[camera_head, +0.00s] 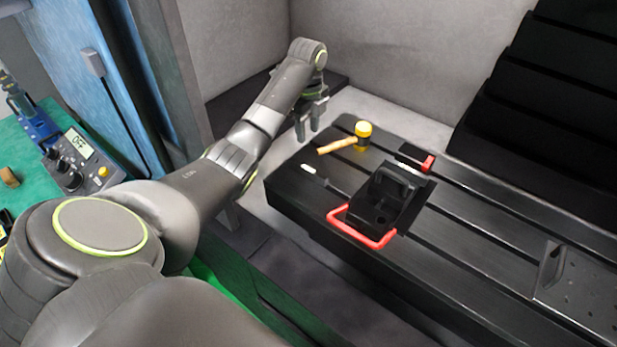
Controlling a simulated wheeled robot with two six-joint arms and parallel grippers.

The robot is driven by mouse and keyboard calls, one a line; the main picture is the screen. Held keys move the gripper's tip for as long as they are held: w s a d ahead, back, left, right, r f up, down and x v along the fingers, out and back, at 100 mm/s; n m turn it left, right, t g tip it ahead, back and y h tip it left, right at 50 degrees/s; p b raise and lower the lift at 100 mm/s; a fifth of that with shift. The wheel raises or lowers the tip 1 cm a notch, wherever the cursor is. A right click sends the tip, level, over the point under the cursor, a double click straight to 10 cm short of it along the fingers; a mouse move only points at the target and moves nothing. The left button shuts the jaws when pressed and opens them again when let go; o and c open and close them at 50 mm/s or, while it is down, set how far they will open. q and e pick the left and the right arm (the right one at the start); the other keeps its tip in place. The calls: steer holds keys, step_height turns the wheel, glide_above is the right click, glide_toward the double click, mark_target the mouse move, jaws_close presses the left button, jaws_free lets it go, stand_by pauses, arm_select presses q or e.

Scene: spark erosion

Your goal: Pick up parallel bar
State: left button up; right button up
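My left gripper (309,134) hangs fingers-down above the far left end of the black slotted table (470,245). A gap shows between its two fingers, and nothing is seen in it. A small light bar-like piece (308,169) lies on the table near its left edge, below the gripper in the picture and apart from it. It may be the parallel bar, but it is too small to be sure. My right gripper is out of view.
A yellow-headed mallet (362,132) lies just right of the gripper. A black block fixture (386,196) with a red handle (362,232) stands mid-table. A perforated metal plate (585,285) is at right. A control box (75,155) sits on a green surface at left.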

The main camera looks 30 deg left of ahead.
arm_select(q)
steer(key=b, duration=0.7)
glide_above(308, 168)
steer(key=f, duration=0.8)
steer(key=shift+s+d+f, duration=0.1)
steer(key=shift+s+f, duration=0.05)
steer(key=shift+s, duration=0.05)
steer(key=shift+f, duration=0.4)
step_height(308, 168, down, 5)
steer(key=shift+w+r+p, duration=0.1)
steer(key=shift+r+p, duration=0.05)
steer(key=shift+p, duration=1.05)
steer(key=shift+f, duration=0.25)
jaws_close()
